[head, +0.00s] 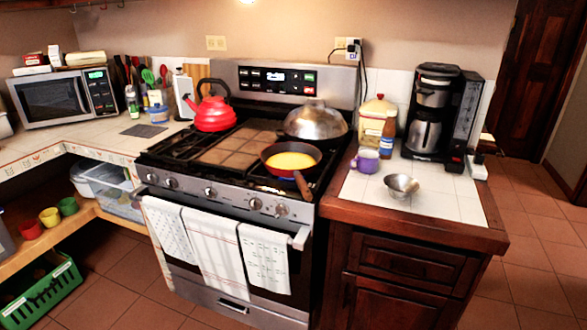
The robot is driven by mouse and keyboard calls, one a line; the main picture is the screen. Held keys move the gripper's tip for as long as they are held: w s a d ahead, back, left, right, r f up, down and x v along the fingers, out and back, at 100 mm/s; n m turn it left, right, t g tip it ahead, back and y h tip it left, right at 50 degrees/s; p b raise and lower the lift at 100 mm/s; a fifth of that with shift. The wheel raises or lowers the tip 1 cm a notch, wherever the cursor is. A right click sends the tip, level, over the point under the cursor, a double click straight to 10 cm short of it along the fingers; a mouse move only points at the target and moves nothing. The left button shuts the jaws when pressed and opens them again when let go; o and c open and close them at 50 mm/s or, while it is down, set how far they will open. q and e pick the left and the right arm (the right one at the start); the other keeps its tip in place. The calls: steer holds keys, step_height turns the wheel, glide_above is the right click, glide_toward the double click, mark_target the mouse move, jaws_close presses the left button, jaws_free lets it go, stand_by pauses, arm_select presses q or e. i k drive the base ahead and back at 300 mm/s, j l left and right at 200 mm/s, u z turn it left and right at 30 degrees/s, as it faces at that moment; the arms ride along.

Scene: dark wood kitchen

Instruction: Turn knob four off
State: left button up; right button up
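The stove (190,240) stands in the middle of the head view, with a row of several silver knobs along its front panel. If counted from the left, knob four (255,204) sits right of centre, below the red frying pan (318,163). Another knob (281,210) is just to its right, and one (210,192) is further to its left. The knobs are too small to read their settings. The pan holds something yellow and rests on the front right burner. Neither of my grippers is in view.
The pan's wooden handle (303,187) sticks out over the front right edge. Towels (216,255) hang on the oven handle below the knobs. A red kettle (210,108) and a domed lid (315,119) are at the back. The right counter (440,212) holds a bowl (398,187).

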mark_target(281, 210)
steer(key=i+j+z, duration=0.15)
steer(key=z, duration=0.2)
steer(key=i+j+z, duration=0.2)
steer(key=z, duration=0.2)
steer(key=i+j+z, duration=0.1)
steer(key=j+z, duration=0.25)
steer(key=l, duration=0.1)
